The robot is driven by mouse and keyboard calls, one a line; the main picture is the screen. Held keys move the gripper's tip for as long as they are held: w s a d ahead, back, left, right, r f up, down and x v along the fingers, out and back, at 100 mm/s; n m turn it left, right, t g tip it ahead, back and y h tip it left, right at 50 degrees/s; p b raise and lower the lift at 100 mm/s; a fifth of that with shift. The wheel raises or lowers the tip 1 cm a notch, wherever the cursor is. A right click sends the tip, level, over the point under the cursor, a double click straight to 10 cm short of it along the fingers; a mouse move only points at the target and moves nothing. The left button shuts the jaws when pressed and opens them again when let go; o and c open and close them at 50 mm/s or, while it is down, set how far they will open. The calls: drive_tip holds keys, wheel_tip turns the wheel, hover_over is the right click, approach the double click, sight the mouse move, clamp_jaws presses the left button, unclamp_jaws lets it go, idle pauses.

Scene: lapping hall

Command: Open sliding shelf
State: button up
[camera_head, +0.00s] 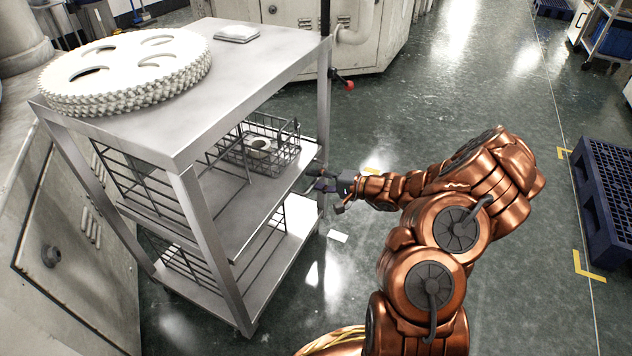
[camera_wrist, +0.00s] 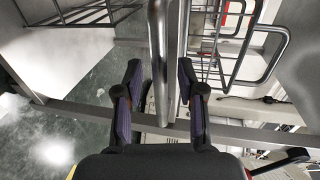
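A grey metal cart (camera_head: 255,65) stands left of centre in the head view. Its middle sliding shelf (camera_head: 240,205) shows between the posts, with a wire basket (camera_head: 285,150) at its far end. I cannot tell how far the shelf is out. My gripper (camera_head: 325,184) is at the far end of the shelf's front edge, close to the far post. In the wrist view my gripper (camera_wrist: 160,98) is open, with its two dark fingers on either side of a rounded metal bar (camera_wrist: 158,45). The bar looks nearer the right finger, and a gap shows at the left one. Contact is unclear.
White toothed discs (camera_head: 125,75) are stacked on the cart top, beside a small white stack (camera_head: 237,33). A lower shelf (camera_head: 215,275) lies beneath. A machine cabinet (camera_head: 290,30) stands behind, a blue pallet (camera_head: 605,190) at the right.

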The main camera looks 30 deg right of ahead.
drive_tip(key=shift+w, duration=0.1)
clamp_jaws()
idle(0.3)
idle(0.4)
